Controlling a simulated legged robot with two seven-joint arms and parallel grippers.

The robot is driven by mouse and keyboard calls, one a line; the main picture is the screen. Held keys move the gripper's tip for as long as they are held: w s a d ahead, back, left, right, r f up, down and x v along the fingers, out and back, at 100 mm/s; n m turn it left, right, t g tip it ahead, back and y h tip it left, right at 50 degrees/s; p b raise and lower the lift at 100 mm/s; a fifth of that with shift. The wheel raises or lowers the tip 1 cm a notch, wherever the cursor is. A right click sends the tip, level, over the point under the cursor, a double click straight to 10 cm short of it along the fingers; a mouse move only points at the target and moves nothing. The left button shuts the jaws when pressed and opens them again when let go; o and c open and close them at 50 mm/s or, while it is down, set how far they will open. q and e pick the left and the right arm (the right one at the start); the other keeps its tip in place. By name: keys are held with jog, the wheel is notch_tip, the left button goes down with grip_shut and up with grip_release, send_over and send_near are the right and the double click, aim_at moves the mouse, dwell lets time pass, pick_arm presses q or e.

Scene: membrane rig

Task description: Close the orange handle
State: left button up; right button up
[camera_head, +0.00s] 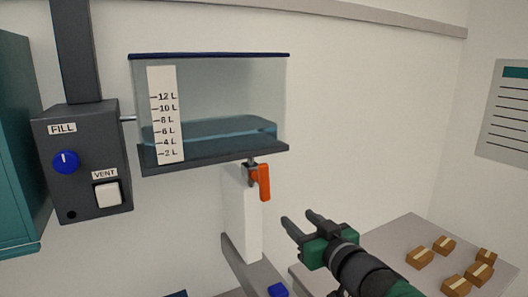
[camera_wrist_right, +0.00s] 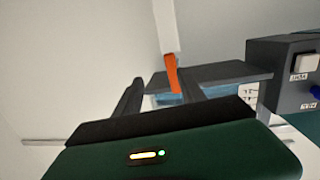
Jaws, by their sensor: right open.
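The orange handle (camera_head: 264,182) hangs pointing down on a valve under the right part of the clear water tank (camera_head: 215,100). It also shows in the right wrist view (camera_wrist_right: 171,72), between my two fingers in the picture. My right gripper (camera_head: 300,221) is open and empty, below and to the right of the handle in the head view, apart from it. Its fingers also show in the right wrist view (camera_wrist_right: 160,97). My left gripper is not in view.
A grey control box (camera_head: 84,160) with a blue FILL knob (camera_head: 66,162) and a white VENT switch (camera_head: 107,194) is left of the tank. A white upright block (camera_head: 241,215) stands below the valve. Several small brown boxes (camera_head: 420,258) lie on a table (camera_head: 390,245) at right.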

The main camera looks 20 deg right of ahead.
aim_at(265, 173)
notch_tip(265, 173, up, 7)
jog(key=s+n+t+y, duration=0.1)
jog(key=s, duration=0.1)
jog(key=shift+y, duration=0.4)
jog(key=w+p, duration=0.1)
jog(key=w, duration=0.5)
jog(key=w+a+p, duration=0.1)
jog(key=w, duration=0.4)
jog(key=w+a+p, duration=0.1)
jog(key=w, duration=0.5)
jog(key=shift+w+a+f, duration=0.2)
jog(key=shift+w+f, duration=0.15)
jog(key=shift+a, duration=0.1)
jog(key=shift+c, duration=0.7)
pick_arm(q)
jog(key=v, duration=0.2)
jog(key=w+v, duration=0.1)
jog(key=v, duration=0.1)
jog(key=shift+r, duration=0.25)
pick_arm(e)
grip_shut()
